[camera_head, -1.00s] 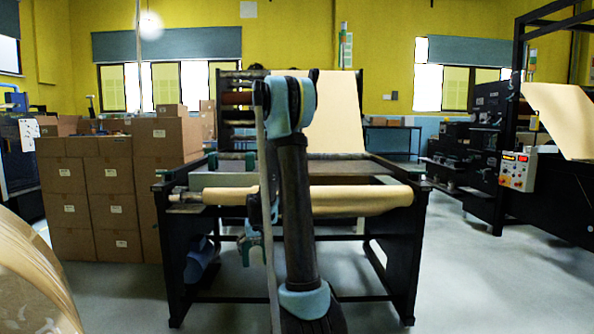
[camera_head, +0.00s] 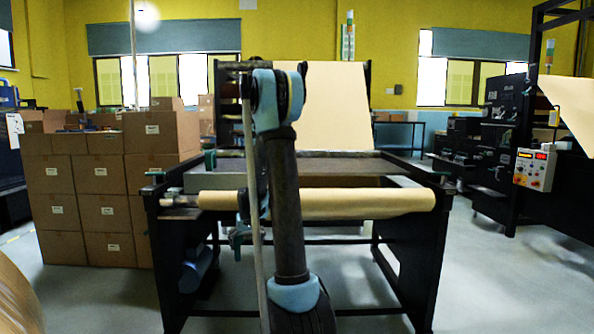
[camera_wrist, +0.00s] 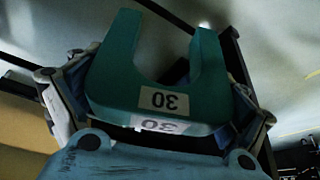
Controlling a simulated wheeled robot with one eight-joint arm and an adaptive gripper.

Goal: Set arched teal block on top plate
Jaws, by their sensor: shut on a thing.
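The arched teal block (camera_wrist: 122,70), a U-shaped piece with two prongs and an upside-down "30" label, fills the middle of the wrist view. My gripper (camera_wrist: 155,98) is shut on it, with one finger at each side. In the head view a bit of teal at my gripper (camera_head: 240,234) shows left of my arm, below the paper roll's level; my arm hides much of it. The top plate is probably the dark flat top (camera_head: 330,167) of the black stand, above and apart from the block.
The kraft paper roll (camera_head: 350,203) lies across the stand's front, with a bare shaft end at left. Teal pieces sit on the stand's corners (camera_head: 155,175). Stacked cartons (camera_head: 90,200) stand at left, a dark machine (camera_head: 510,150) at right. Floor between stand and machine is clear.

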